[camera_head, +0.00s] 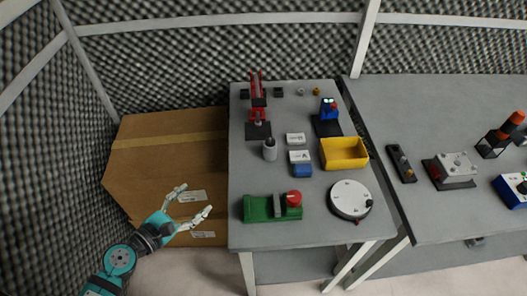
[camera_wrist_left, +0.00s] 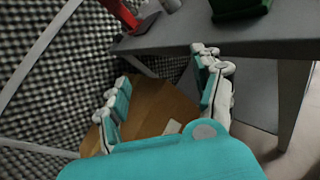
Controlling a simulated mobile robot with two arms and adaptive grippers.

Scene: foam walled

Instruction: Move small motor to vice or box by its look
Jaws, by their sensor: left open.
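A small grey cylinder (camera_head: 269,150), which looks like the small motor, stands upright on the left table. A green vice (camera_head: 258,208) with a grey jaw and a red knob sits at that table's front left; part of its green body shows in the left wrist view (camera_wrist_left: 238,8). A yellow open box (camera_head: 344,153) stands at the table's right side. My left gripper (camera_head: 196,198) is open and empty, left of the table's edge in front of the cardboard box. Its spread fingers also show in the left wrist view (camera_wrist_left: 158,85). My right gripper is not in view.
A large cardboard box (camera_head: 150,165) stands left of the table (camera_head: 240,232). White blocks (camera_head: 296,139), a blue block (camera_head: 303,171), a round dial (camera_head: 350,199), a red tool (camera_head: 257,118) and a blue device (camera_head: 327,112) occupy the tabletop. A second table (camera_head: 440,110) holds more devices.

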